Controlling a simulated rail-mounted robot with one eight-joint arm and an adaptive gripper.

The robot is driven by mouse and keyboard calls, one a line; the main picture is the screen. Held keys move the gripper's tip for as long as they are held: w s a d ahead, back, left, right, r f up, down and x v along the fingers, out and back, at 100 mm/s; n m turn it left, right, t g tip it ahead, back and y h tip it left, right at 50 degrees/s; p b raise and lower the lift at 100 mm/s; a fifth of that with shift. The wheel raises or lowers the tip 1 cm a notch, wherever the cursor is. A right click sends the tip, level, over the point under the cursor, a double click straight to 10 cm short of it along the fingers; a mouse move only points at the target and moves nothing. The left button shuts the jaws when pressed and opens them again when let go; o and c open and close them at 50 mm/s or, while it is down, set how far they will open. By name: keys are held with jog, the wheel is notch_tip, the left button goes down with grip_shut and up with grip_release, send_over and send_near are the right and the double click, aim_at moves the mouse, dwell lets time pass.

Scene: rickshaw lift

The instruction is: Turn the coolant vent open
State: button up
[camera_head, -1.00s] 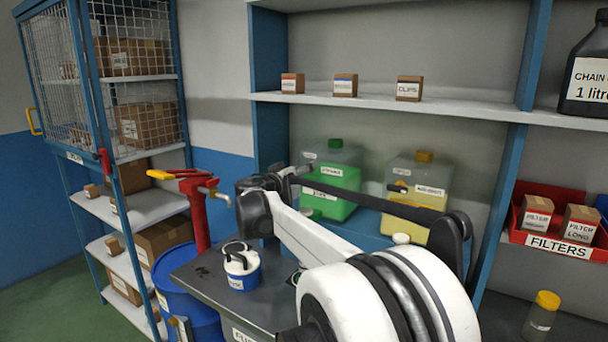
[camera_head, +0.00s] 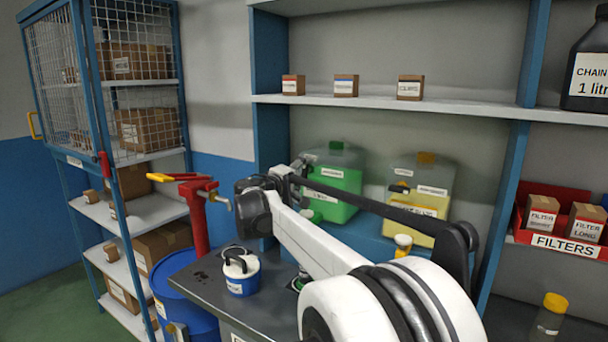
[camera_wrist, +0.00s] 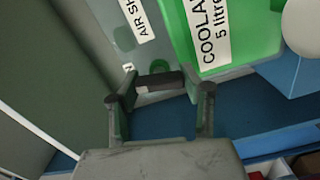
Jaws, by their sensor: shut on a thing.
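The coolant container (camera_head: 341,193) is green below and clear above, with a green cap (camera_head: 336,146). It stands on a blue shelf, and its label reads coolant, 5 litres in the wrist view (camera_wrist: 235,32). My gripper (camera_head: 300,165) is at its upper left side. In the wrist view my gripper (camera_wrist: 160,88) has its two fingers closed on a short dark bar (camera_wrist: 160,79), which looks like the coolant vent's handle. The bar lies almost level across that picture. A label beginning "AIR SH" is beside it. In the head view the vent is hidden by my gripper.
A yellow-filled container (camera_head: 420,200) stands right of the coolant. A yellow-and-white bottle (camera_head: 403,245) is in front of it. A blue-and-white tub (camera_head: 241,272) sits on the dark bench (camera_head: 194,275). A red pump (camera_head: 197,210) rises from a blue drum at left.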

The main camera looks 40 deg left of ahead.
jog(key=shift+n, duration=1.2)
jog(key=o, duration=1.2)
jog(key=s, duration=0.4)
jog(key=s+d, duration=0.1)
jog(key=s, duration=0.7)
jog(key=shift+d, duration=0.25)
